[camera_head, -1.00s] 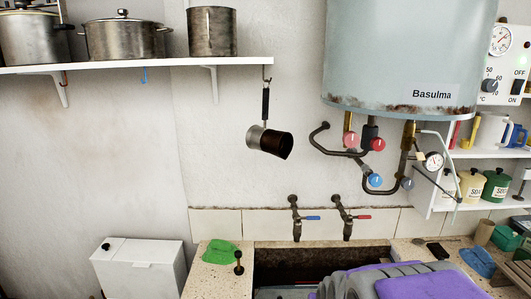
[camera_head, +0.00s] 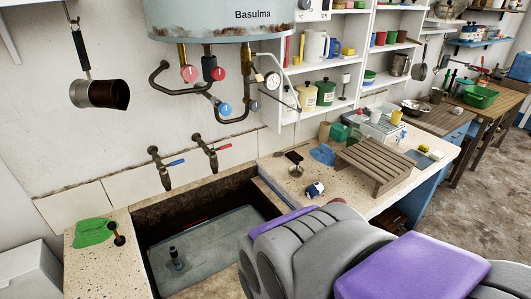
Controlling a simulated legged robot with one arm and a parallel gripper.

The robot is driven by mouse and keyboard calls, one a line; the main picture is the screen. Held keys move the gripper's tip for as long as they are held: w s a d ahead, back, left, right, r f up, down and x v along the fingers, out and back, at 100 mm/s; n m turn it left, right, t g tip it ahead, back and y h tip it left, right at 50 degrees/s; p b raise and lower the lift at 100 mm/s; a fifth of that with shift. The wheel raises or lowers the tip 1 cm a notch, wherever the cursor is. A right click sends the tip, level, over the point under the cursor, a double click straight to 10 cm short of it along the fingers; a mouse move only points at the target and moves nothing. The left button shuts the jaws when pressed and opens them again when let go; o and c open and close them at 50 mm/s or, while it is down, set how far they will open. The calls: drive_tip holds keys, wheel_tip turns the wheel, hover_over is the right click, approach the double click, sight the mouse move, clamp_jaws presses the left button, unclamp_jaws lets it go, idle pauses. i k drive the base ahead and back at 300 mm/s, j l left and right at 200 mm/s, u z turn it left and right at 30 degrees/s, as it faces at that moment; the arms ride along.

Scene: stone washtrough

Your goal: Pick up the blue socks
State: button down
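A small blue-and-white bundle (camera_head: 315,189) lies on the speckled stone counter right of the trough, just beyond my arm; it may be the blue socks. A flat blue cloth (camera_head: 323,154) lies farther back on the same counter. I cannot tell for sure which of the two is the socks. My grey and purple arm fills the lower right of the view, on the near side of the bundle. My gripper's fingers do not show.
The stone trough (camera_head: 143,236) holds greyish water, with two taps above it. A slatted wooden rack (camera_head: 372,166) stands right of the bundle. A green cloth (camera_head: 93,232) lies left of the trough. A boiler (camera_head: 222,22) with pipes hangs above.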

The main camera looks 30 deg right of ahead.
sight(316, 188)
drive_tip(key=z, duration=1.2)
